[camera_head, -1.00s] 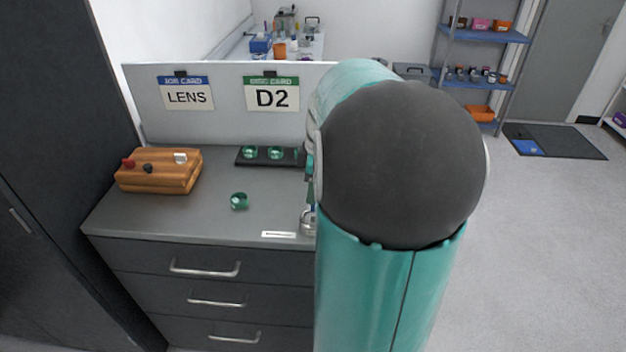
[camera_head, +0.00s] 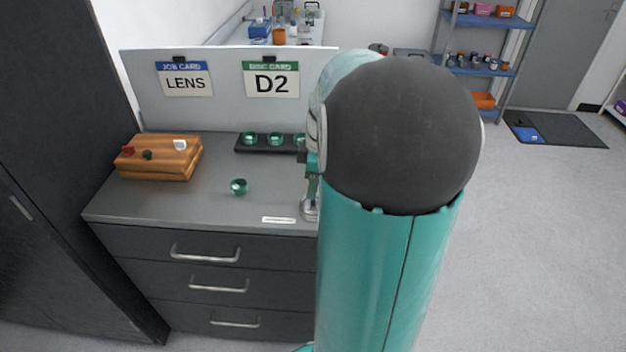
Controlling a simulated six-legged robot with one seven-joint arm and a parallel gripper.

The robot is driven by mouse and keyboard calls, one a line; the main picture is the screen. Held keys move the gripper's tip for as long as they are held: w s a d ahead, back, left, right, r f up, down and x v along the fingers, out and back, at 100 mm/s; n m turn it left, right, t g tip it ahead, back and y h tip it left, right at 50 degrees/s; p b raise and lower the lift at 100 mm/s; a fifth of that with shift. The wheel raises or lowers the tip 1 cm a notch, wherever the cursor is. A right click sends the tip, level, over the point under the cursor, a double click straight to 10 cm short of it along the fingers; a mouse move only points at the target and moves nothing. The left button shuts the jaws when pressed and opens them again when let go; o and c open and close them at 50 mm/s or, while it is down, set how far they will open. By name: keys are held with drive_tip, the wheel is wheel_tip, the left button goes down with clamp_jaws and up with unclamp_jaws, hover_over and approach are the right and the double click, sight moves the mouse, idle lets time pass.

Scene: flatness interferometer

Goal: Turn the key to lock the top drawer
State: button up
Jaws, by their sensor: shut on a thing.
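The top drawer (camera_head: 140,243) is the uppermost of three in the dark grey cabinet. It looks closed, and its right end is hidden behind my arm. A small shiny metal piece (camera_head: 308,209) sits on the worktop near its front edge, half hidden by my arm. A sliver of my gripper (camera_head: 312,187) shows just above this piece, pointing down at it. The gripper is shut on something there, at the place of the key. The key itself and most of the fingers are hidden, so its turn angle cannot be seen.
On the worktop (camera_head: 200,205) are a wooden block (camera_head: 158,160) with knobs, a loose green lens (camera_head: 239,187), a black rack (camera_head: 265,147) with green lenses and a white label (camera_head: 279,220). A panel with two cards (camera_head: 228,112) stands behind. Open floor (camera_head: 550,240) lies right.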

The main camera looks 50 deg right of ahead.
drive_tip(key=shift+f, duration=1.3)
idle(0.4)
drive_tip(key=n, duration=0.3)
idle(0.3)
